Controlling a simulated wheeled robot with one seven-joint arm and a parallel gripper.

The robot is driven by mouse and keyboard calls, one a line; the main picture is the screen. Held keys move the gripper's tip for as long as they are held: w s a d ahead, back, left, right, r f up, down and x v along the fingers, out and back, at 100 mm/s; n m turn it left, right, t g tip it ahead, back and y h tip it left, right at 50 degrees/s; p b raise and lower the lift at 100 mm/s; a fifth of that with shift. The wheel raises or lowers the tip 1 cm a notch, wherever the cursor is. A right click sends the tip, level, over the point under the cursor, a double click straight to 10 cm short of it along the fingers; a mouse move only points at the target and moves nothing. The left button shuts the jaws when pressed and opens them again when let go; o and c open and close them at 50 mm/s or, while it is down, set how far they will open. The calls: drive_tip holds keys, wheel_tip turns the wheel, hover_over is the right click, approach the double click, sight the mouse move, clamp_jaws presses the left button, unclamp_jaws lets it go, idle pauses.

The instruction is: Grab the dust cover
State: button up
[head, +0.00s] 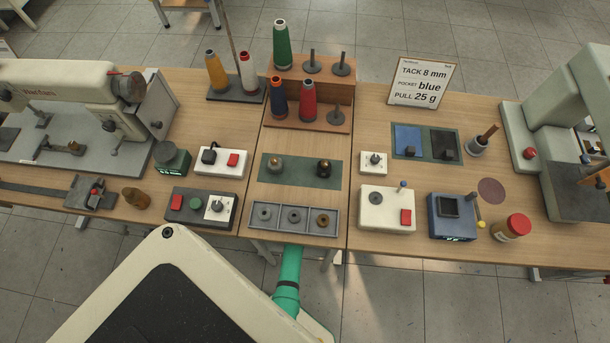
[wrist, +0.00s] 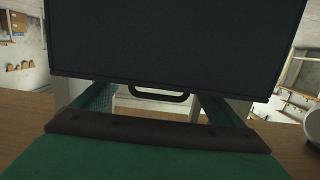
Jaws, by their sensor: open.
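I cannot make out a thing that is clearly the dust cover in either view. In the wrist view, a large dark flat panel (wrist: 175,38) fills the upper middle, close to the camera. A black loop-shaped handle (wrist: 160,97) shows just below its lower edge. I cannot tell whether this panel is the cover. My gripper (wrist: 157,100) shows as two green fingers set apart, behind a dark brown bar and green body in the foreground. It is open, and nothing shows held between the fingers. The head view does not show my gripper.
In the head view, a long wooden table (head: 375,240) carries sewing machines, thread cones (head: 282,47), small control boxes, a grey three-slot tray (head: 294,232) and a sign (head: 423,82). Table tops are crowded. Grey tiled floor (head: 430,295) is open at the lower right.

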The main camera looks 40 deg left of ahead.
drive_tip(key=shift+c, duration=0.4)
drive_tip(key=c, duration=1.5)
drive_tip(key=shift+c, duration=0.3)
drive_tip(key=shift+r, duration=0.15)
